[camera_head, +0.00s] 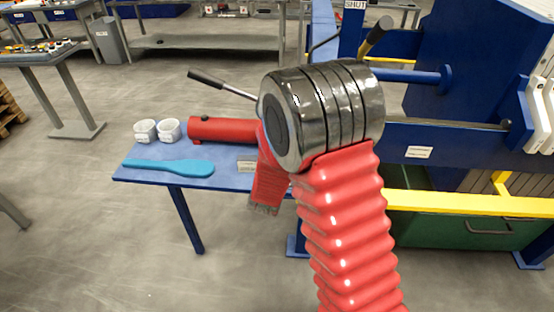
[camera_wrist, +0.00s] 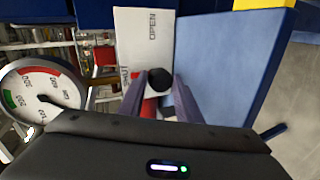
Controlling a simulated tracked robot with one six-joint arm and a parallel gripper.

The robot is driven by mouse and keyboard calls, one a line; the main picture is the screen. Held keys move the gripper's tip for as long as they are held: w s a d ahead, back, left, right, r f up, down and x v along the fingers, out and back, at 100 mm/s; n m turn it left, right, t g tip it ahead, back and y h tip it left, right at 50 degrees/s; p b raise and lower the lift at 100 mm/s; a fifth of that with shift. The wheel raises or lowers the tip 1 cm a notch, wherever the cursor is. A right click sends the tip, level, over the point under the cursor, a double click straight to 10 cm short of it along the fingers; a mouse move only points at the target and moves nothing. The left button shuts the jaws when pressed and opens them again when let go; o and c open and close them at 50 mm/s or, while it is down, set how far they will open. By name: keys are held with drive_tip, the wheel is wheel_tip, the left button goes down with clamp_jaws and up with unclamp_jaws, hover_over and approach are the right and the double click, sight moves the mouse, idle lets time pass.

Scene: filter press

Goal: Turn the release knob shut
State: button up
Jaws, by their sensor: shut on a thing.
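The release knob (camera_wrist: 160,79) shows as a dark round end between the two fingers of my gripper (camera_wrist: 160,94) in the wrist view. The fingers are shut on it. Some red shows just below the knob, partly hidden by the fingers. A white plate (camera_wrist: 143,42) behind it reads OPEN towards the top and SHUT lower left, the latter partly covered. I cannot tell exactly which way the knob points. In the head view my arm hides the gripper and the knob.
A round gauge (camera_wrist: 40,95) is close to the left of my gripper. A blue panel (camera_wrist: 225,65) stands to its right. A blue table (camera_head: 230,182) holds a red cylinder (camera_head: 222,130), a blue scraper (camera_head: 168,168) and two white cups (camera_head: 168,130). Yellow rails (camera_head: 470,204) cross at right.

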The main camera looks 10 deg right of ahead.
drive_tip(key=shift+s+a+f, duration=0.1)
drive_tip(key=shift+a+f, duration=0.1)
drive_tip(key=o, duration=0.8)
drive_tip(key=shift+c, duration=0.2)
drive_tip(key=shift+r, duration=0.1)
drive_tip(key=v, duration=1.3)
drive_tip(key=shift+s+a, duration=0.15)
drive_tip(key=shift+s, duration=0.1)
